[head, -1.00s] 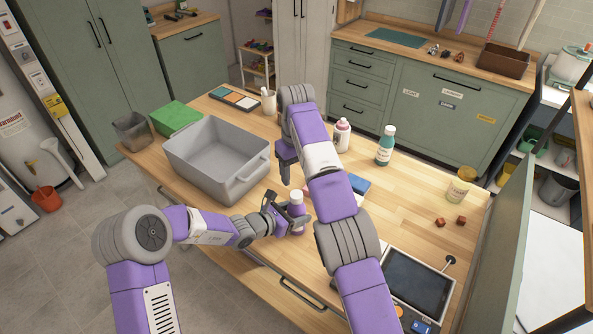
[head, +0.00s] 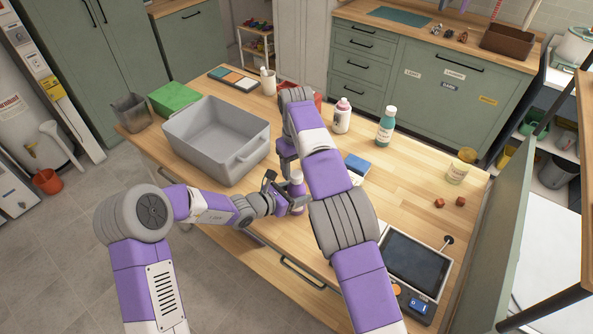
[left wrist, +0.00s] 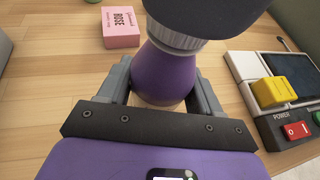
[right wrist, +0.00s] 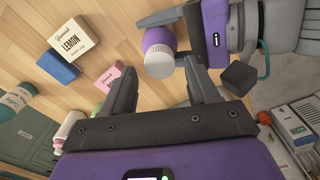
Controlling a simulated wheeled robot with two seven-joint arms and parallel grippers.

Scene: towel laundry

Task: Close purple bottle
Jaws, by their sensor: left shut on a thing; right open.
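The purple bottle (head: 297,192) stands upright near the table's front edge, with a white ribbed cap (right wrist: 159,62) at its top. My left gripper (head: 286,203) is shut on the bottle's body; the left wrist view shows its fingers on both sides of the purple body (left wrist: 163,75). My right gripper (head: 285,168) is open just above the bottle. In the right wrist view the cap lies in front of and between its fingertips (right wrist: 160,75), apart from them. In the left wrist view a dark shape covers the cap's top. I cannot tell how tightly the cap sits.
A grey bin (head: 215,145) stands left of the bottle. A pink-and-white bottle (head: 342,116) and a teal bottle (head: 385,127) stand behind. A screen device (head: 414,266) sits to the right.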

